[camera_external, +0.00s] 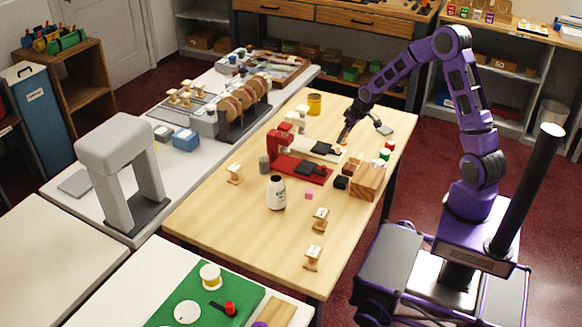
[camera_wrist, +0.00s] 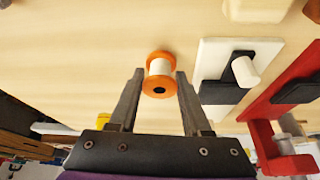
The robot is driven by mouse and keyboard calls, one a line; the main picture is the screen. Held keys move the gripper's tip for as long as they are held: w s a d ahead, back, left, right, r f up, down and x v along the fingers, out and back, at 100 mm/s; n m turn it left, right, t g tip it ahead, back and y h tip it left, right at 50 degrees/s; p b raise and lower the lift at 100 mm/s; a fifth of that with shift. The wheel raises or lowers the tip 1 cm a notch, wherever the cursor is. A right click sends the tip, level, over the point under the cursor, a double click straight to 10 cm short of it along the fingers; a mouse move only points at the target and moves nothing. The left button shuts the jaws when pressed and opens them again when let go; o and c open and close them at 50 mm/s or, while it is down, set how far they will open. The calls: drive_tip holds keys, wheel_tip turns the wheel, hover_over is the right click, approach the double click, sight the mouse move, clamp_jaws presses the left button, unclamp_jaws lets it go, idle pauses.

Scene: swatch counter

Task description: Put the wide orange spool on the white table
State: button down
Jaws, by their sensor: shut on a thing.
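The wide orange spool (camera_wrist: 158,85), with orange flanges and a pale winding, is between the fingers of my gripper (camera_wrist: 160,74) in the wrist view. My gripper is shut on it, one finger on each side. In the external view my gripper (camera_external: 344,141) is low over the far right part of the wooden table (camera_external: 225,215), and the spool is too small there to make out clearly. I cannot tell if the spool touches the tabletop. White-topped tables stand at the left (camera_external: 50,250) and along the back left (camera_external: 205,160).
A white press (camera_wrist: 215,60) and a red press (camera_wrist: 285,95) stand right of the spool in the wrist view. A wooden block (camera_external: 367,182), a white bottle (camera_external: 276,193) and several small wooden spools share the wooden table. A grey arch (camera_external: 115,150) stands on the back-left table.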

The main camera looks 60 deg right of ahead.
drive_tip(key=shift+r, duration=0.1)
drive_tip(key=shift+c, duration=1.8)
unclamp_jaws()
drive_tip(key=shift+f, duration=0.2)
drive_tip(key=shift+s+r, duration=0.1)
drive_tip(key=shift+r, duration=0.4)
drive_tip(key=p+v, duration=0.2)
drive_tip(key=v, duration=0.8)
drive_tip(key=shift+s+r, duration=0.2)
drive_tip(key=shift+r, duration=0.1)
drive_tip(key=shift+o, duration=0.6)
drive_tip(key=shift+s+a+r, duration=0.15)
drive_tip(key=shift+r, duration=0.15)
